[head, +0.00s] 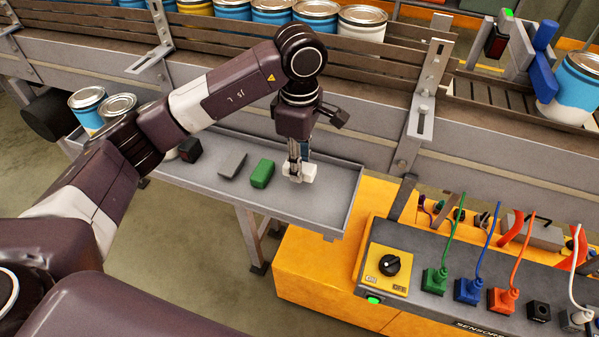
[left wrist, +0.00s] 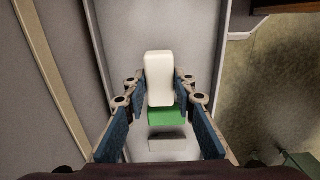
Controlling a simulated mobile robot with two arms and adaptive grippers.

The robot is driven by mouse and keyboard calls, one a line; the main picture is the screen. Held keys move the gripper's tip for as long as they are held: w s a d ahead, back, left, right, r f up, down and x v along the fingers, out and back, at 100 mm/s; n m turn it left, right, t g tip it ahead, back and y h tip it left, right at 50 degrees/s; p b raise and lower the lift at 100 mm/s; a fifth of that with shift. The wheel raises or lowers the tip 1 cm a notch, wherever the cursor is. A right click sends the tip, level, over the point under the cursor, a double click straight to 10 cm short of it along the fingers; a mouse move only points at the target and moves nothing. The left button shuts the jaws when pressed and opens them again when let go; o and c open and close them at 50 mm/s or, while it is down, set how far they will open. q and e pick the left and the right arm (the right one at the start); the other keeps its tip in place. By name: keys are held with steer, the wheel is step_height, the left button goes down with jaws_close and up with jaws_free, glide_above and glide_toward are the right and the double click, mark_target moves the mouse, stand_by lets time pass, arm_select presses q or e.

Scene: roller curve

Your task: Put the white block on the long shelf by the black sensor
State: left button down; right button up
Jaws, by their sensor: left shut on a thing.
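The white block (head: 306,173) is at the right part of the long grey shelf (head: 335,205) below the conveyor. My left gripper (head: 294,172) points down over the shelf and is shut on the white block, which also shows upright between the fingers in the left wrist view (left wrist: 159,78). I cannot tell whether the block touches the shelf. A dark box (head: 497,40), perhaps the black sensor, is on a bracket at the upper right, under a green light. My right gripper is out of view.
A green block (head: 262,173), a grey block (head: 232,164) and a black block (head: 190,150) lie left of the gripper on the shelf. Cans (head: 87,108) stand at its left end. The conveyor side (head: 350,140) rises behind. A socket panel (head: 420,250) with coloured plugs is right.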

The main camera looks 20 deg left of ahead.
arm_select(q)
step_height(320, 180, down, 4)
steer(key=shift+s+r+p, duration=0.1)
steer(key=shift+r+p, duration=0.15)
steer(key=shift+p, duration=0.2)
steer(key=shift+f, duration=0.2)
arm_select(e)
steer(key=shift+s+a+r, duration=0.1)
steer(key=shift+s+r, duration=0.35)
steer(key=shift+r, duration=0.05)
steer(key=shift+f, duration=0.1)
arm_select(q)
steer(key=c, duration=1.6)
jaws_free()
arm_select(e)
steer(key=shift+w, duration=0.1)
